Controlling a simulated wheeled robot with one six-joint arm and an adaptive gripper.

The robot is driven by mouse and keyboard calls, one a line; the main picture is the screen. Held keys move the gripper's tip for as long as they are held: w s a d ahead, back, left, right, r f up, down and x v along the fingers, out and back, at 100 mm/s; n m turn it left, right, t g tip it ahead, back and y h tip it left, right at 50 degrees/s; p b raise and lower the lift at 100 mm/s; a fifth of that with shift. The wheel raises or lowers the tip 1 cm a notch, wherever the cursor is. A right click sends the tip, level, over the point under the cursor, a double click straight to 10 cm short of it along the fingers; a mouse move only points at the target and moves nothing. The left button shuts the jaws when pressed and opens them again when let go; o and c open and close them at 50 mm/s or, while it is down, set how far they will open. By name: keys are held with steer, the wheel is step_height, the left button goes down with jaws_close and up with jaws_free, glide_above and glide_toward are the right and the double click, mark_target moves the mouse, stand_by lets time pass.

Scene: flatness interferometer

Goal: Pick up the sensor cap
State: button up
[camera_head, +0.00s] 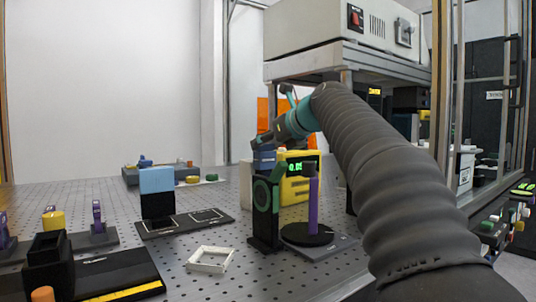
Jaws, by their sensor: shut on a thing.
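My arm reaches from the lower right toward the middle of the bench. My gripper (264,143) is small and partly hidden by its own wrist, above a black upright stand with a green ring (264,208). A dark blue block (264,159) sits directly below the fingers, and my gripper appears shut on it. It may be the sensor cap, but it is too small to be sure. I cannot tell whether the block touches the stand below.
A yellow meter (301,185) with a lit display stands just behind. A purple post (313,203) rises from a black disc on the right. A white square frame (208,260) lies in front, and a light blue block (157,180) stands left.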

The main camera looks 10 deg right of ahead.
step_height(320, 180, up, 3)
steer(key=shift+f, duration=0.15)
steer(key=s+d, duration=0.3)
steer(key=d, duration=0.5)
steer(key=s+d, duration=0.4)
steer(key=d, duration=0.4)
steer(key=shift+d+r, duration=0.2)
steer(key=shift+d, duration=0.15)
